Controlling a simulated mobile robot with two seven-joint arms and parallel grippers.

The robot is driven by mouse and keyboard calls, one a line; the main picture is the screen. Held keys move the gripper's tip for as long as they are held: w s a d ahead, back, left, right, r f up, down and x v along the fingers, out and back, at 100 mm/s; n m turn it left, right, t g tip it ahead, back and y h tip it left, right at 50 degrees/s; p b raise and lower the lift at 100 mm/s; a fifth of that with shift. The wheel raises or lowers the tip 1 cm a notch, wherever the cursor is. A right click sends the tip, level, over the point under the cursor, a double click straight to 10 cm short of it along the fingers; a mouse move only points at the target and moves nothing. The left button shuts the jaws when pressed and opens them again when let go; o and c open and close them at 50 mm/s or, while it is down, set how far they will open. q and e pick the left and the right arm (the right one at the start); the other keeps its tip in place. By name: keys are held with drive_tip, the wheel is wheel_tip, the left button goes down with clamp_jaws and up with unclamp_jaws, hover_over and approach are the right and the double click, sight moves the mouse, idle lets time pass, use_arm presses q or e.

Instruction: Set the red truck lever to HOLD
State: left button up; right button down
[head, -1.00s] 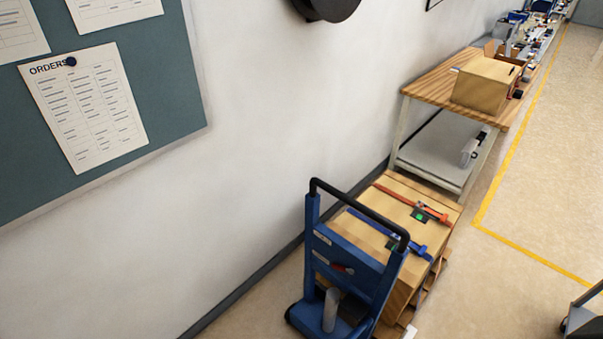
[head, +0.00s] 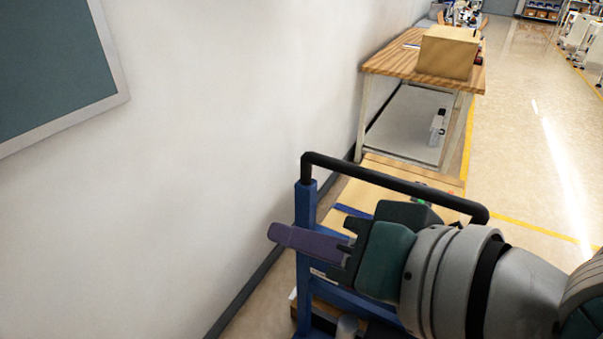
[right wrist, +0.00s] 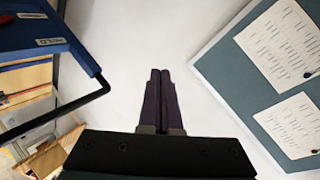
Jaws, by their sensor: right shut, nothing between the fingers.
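The blue hand truck (head: 306,215) with a black bar handle (head: 395,183) stands low in the middle of the head view. It also shows in the right wrist view (right wrist: 45,45) at the upper left. My right gripper (head: 272,232) is shut and empty, in front of the truck's frame below the handle bar, pointing left. In the right wrist view its fingers (right wrist: 160,75) are together against the white wall. My left gripper is not in view.
The white wall (head: 210,130) runs along the left, with a board (head: 118,88) on it. A strapped carton (head: 350,195) sits behind the truck. A wooden workbench (head: 395,62) with a box (head: 447,55) stands farther back. Open floor (head: 530,150) lies to the right.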

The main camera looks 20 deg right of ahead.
drive_tip(key=w+d+f+m+t+h+b, duration=0.1)
drive_tip(key=w+f+m+t+b, duration=0.3)
drive_tip(key=f+b, duration=0.5)
drive_tip(key=w+d+f+m+t+h+b, duration=0.1)
drive_tip(key=f+m+h+b, duration=0.1)
drive_tip(key=f+m+b, duration=0.6)
drive_tip(key=w+d+f+m+t+h+b, duration=0.1)
drive_tip(key=w+f+m+t+b, duration=0.15)
drive_tip(key=f+b, duration=0.7)
drive_tip(key=s+d+f+m+g+h+b, duration=0.1)
drive_tip(key=d+f+m+h+b, duration=0.3)
drive_tip(key=f+b, duration=0.5)
drive_tip(key=s+d+f+m+g+h+b, duration=0.1)
drive_tip(key=d+f+m+h+b, duration=0.2)
drive_tip(key=f+m+h+b, duration=0.3)
drive_tip(key=s+d+f+m+g+h+b, duration=0.1)
drive_tip(key=d+f+m+h+b, duration=0.3)
drive_tip(key=f+m+b, duration=0.4)
wheel_tip(320, 180, down, 5)
drive_tip(key=g+h+b, duration=0.1)
drive_tip(key=b, duration=0.7)
drive_tip(key=shift+d+h, duration=0.3)
drive_tip(key=shift+s+m, duration=0.1)
drive_tip(key=shift+m, duration=0.15)
